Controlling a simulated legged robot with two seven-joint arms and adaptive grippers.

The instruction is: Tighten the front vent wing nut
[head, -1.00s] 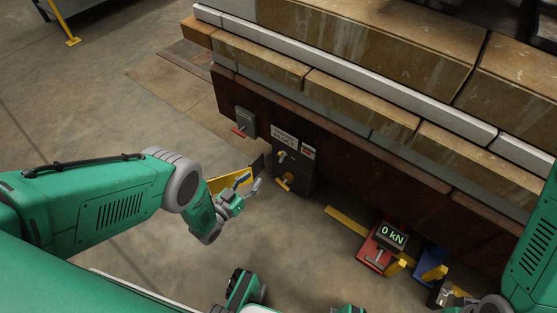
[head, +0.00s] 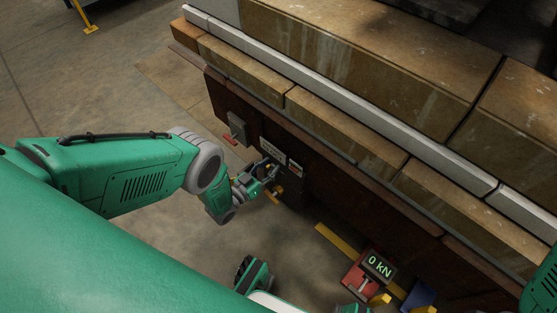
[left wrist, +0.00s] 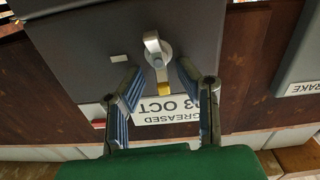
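A silver wing-shaped fitting with a yellow tip (left wrist: 155,50) stands out from a dark box (left wrist: 100,50) in the left wrist view; I take it for the vent wing nut. My left gripper (left wrist: 158,74) is open, with one ribbed finger on each side of the fitting's yellow end. I see no clear contact. In the head view my left gripper (head: 268,176) is at the front of the dark box (head: 294,188) and partly hides its fittings. Only part of my right arm shows at the right edge; its gripper is out of view.
A grey brake box (head: 238,127) is to the left. A red unit with a "0 kN" display (head: 379,265) stands at lower right. Open floor (head: 110,100) lies left.

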